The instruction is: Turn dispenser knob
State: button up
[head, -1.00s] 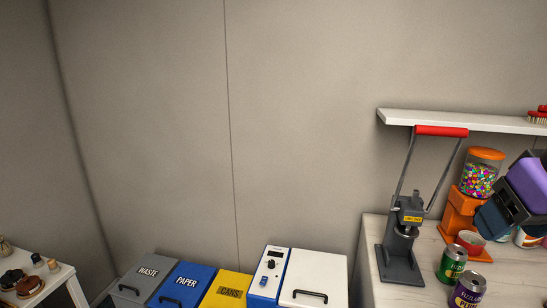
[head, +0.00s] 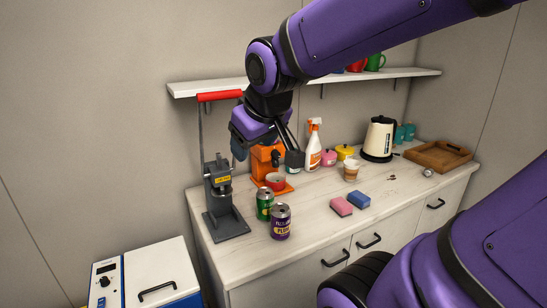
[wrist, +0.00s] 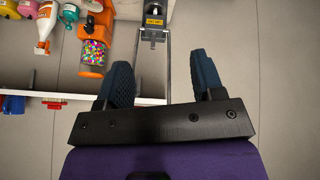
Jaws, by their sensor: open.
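In the head view my gripper (head: 238,150) is beside the dispenser, near the press.
A grey press (head: 220,195) with a red handle (head: 219,96) stands close left of my gripper. A green can (head: 264,204) and a purple can (head: 281,222) stand in front. A white shelf (head: 195,87) runs above. A spray bottle (head: 313,147) stands to the right.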

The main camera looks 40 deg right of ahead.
aim_at(277, 156)
jog(key=w+d+f+n+t+h, duration=0.1)
jog(key=w+d+f, duration=0.25)
jog(key=w, duration=0.25)
jog(key=w+d+f+n+t, duration=0.1)
jog(key=w+d+f, duration=0.25)
jog(key=w, duration=0.35)
jog(key=w+d+f+t, duration=0.1)
jog(key=w+d+f, duration=0.2)
jog(key=d+f, duration=0.2)
jog(key=w+d+f+t, duration=0.2)
jog(key=w+d+f, duration=0.2)
jog(key=d+f, duration=0.1)
jog(key=w+d+f+t, duration=0.2)
jog(key=w+d+f, duration=0.1)
jog(key=d, duration=0.3)
jog(key=shift+w+d+f+y, duration=0.15)
jog(key=shift+f+y, duration=0.25)
jog(key=shift+f, duration=0.5)
jog(key=s+d+f+m+t+h, duration=0.2)
jog(key=d+f+m+t+h, duration=0.15)
jog(key=d, duration=0.55)
jog(key=shift+h, duration=0.25)
jog(key=x, duration=1)
jog(key=shift+w+d, duration=0.1)
jog(key=shift+w, duration=0.1)
jog(key=shift+r, duration=0.1)
jog(key=c, duration=0.9)
